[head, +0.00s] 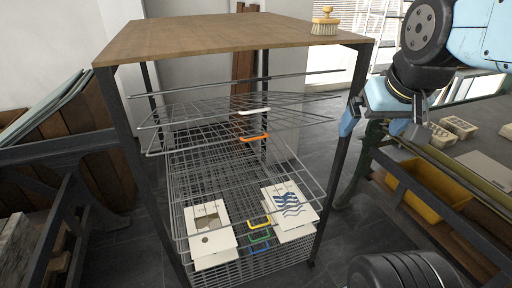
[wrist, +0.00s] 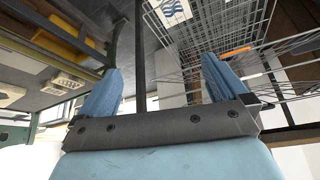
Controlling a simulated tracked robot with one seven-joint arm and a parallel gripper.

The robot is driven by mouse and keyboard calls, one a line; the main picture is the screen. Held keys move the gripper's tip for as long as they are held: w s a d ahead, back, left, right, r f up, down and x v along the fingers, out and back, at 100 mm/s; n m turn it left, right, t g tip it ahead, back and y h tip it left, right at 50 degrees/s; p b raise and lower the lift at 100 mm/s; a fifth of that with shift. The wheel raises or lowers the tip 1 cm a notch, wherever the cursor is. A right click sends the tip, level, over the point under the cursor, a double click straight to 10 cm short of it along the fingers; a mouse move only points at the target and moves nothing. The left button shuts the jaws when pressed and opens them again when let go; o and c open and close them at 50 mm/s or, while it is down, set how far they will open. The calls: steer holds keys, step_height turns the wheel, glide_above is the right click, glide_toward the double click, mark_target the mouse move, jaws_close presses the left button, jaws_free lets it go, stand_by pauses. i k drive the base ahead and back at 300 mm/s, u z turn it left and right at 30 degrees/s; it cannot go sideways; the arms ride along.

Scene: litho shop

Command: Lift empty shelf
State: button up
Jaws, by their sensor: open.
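The drying rack has a wooden top (head: 220,35) and dark posts. Its upper wire shelf with a white handle (head: 255,111) holds nothing. Just below is a wire shelf with an orange handle (head: 255,137), also in the wrist view (wrist: 236,53); no print shows on it. Lower down, a print with a grey-brown picture (head: 210,238) and a print with blue waves (head: 288,210) lie on wire shelves, near yellow (head: 259,225), green and blue handles. My gripper (head: 372,124) is open and empty, right of the rack's front right post. Its fingers also show in the wrist view (wrist: 162,85).
A brush (head: 325,20) stands on the rack top's right corner. At right, a bench carries several pale blocks (head: 458,127), with a yellow bin (head: 425,190) below. Dark wooden framing (head: 65,150) stands left. Bare floor (head: 130,260) shows around the rack.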

mark_target(267, 214)
steer(key=z, duration=0.8)
steer(key=k, duration=1.45)
steer(key=u, duration=0.9)
steer(key=i, duration=1)
steer(key=z, duration=0.1)
